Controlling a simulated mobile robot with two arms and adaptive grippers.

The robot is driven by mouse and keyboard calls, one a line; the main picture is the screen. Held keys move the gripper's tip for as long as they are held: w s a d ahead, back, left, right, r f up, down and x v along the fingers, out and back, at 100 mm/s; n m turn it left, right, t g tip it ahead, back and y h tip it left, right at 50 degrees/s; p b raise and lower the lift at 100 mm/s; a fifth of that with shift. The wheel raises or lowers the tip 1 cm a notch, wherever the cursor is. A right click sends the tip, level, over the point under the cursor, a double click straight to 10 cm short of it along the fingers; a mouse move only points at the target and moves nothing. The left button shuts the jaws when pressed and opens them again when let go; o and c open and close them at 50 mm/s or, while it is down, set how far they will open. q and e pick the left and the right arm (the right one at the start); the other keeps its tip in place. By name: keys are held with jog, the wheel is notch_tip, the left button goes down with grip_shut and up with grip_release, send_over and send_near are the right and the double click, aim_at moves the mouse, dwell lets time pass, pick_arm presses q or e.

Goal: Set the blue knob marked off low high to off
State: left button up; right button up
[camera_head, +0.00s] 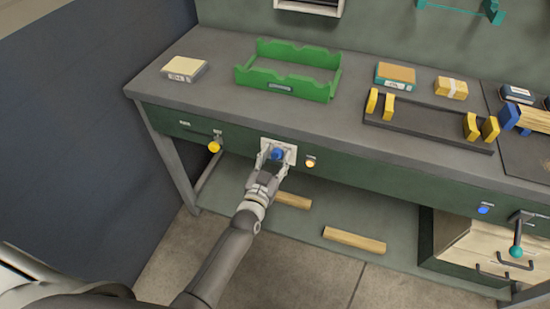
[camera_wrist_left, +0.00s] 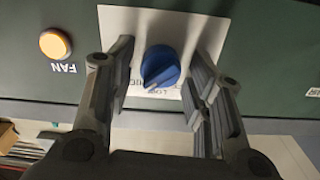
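The blue knob (camera_head: 277,154) sits on a pale plate (camera_head: 290,147) on the front of the green bench. In the left wrist view the knob (camera_wrist_left: 160,67) is between the two fingers of my left gripper (camera_wrist_left: 162,75), with a gap on each side. Lettering on the plate (camera_wrist_left: 205,28) is mostly hidden by the knob and too small to read fully. In the head view my left gripper (camera_head: 271,160) is at the knob, its fingers open around it. My right gripper is not in view.
A lit orange FAN button (camera_wrist_left: 55,44) is beside the plate; it also shows in the head view (camera_head: 310,162). A yellow knob (camera_head: 214,146) is further left on the bench front. A green tray (camera_head: 285,87) stands on the bench top. Wooden pieces (camera_head: 354,241) lie on the shelf below.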

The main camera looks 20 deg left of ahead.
pick_arm(q)
jog(key=c, duration=0.7)
jog(key=shift+c, duration=0.2)
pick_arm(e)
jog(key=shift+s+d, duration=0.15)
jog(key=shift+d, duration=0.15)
